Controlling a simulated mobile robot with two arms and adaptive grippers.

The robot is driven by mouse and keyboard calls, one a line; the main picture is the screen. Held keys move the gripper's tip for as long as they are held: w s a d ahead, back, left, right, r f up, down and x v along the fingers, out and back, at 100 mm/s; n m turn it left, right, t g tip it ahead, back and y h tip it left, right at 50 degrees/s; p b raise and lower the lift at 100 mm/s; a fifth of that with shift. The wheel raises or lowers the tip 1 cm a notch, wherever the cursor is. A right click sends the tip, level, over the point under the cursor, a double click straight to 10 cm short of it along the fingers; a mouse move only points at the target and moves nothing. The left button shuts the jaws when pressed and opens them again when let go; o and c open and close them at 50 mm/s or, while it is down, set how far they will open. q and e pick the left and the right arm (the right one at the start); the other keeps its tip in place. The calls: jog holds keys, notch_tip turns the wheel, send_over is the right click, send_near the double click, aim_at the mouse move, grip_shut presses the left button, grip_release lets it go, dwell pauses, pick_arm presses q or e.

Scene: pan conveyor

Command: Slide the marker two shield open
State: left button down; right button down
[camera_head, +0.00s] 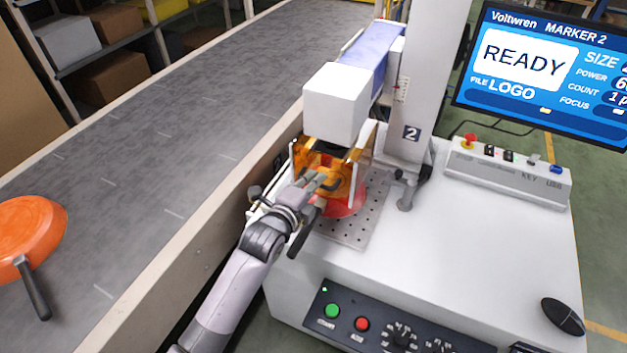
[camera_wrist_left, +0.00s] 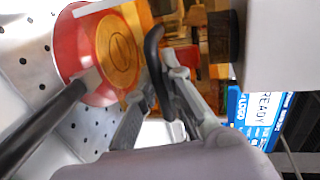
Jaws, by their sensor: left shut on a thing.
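Marker two, with a white head (camera_head: 337,103) and a "2" plate (camera_head: 411,133) on its column, stands over a perforated bed. Its see-through orange shield (camera_head: 309,158) is below the head, and shows amber in the left wrist view (camera_wrist_left: 143,17). My left gripper (camera_head: 322,182) is at the shield's front, shut on the dark curved shield handle (camera_wrist_left: 153,45). In the left wrist view the fingers (camera_wrist_left: 157,82) are around that handle. A red pan (camera_head: 345,208) lies on the bed, partly behind the shield and gripper; its dark handle (camera_wrist_left: 45,122) points outward. My right gripper is out of view.
A conveyor (camera_head: 185,125) runs along the left, with an orange pan (camera_head: 30,232) on it. The monitor (camera_head: 550,65) reads READY. A button box (camera_head: 510,170) and a mouse (camera_head: 562,316) are on the white cabinet, whose top is otherwise mostly clear.

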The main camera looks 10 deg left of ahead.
pick_arm(q)
notch_tip(320, 180, up, 10)
jog(key=p, duration=0.8)
jog(key=shift+r, duration=0.15)
jog(key=c, duration=2)
grip_release()
jog(key=shift+o, duration=0.2)
jog(key=shift+f, duration=0.2)
jog(key=v, duration=1.2)
jog(key=shift+f, duration=0.1)
